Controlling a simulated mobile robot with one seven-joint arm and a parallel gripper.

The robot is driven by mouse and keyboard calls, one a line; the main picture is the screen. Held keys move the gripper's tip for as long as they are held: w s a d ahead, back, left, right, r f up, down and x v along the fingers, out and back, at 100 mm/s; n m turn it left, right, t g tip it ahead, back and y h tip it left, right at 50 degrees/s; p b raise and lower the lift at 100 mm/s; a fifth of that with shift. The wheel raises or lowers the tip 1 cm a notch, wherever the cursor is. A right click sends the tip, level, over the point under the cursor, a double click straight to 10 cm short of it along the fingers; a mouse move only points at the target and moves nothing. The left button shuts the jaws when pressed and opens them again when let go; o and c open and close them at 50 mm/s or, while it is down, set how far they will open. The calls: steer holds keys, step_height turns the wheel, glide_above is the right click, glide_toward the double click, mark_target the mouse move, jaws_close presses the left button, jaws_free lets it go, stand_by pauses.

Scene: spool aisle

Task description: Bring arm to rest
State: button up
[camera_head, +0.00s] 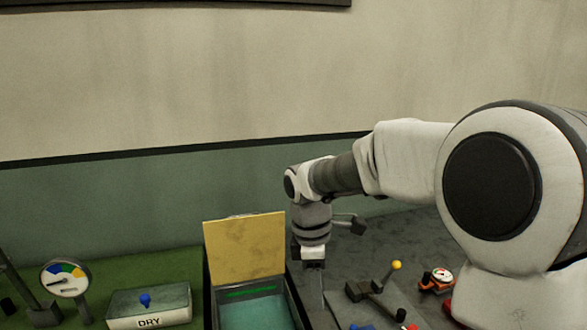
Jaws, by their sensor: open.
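My white and grey arm reaches in from the right in the head view. Its wrist bends down, and my gripper (313,262) points downward above the grey bench surface, just right of an open box (244,246) with a raised yellow lid. The gripper is open, and I see nothing held in it. It looks apart from the box, though its exact height above the bench is hard to judge.
At left are a box labelled DRY (149,307) with a blue knob and a round dial gauge (65,279). A wall runs behind.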

steer(key=s+d+r+m+t, duration=0.3)
steer(key=s+d+r+m, duration=0.1)
steer(key=s+m, duration=0.4)
steer(key=s+d+r+m+t+y, duration=0.1)
steer(key=s+d+r+m+t, duration=0.2)
steer(key=s+m, duration=0.5)
steer(key=s+d+r, duration=0.1)
steer(key=s+d, duration=0.1)
steer(key=s, duration=0.1)
steer(key=shift+m, duration=0.4)
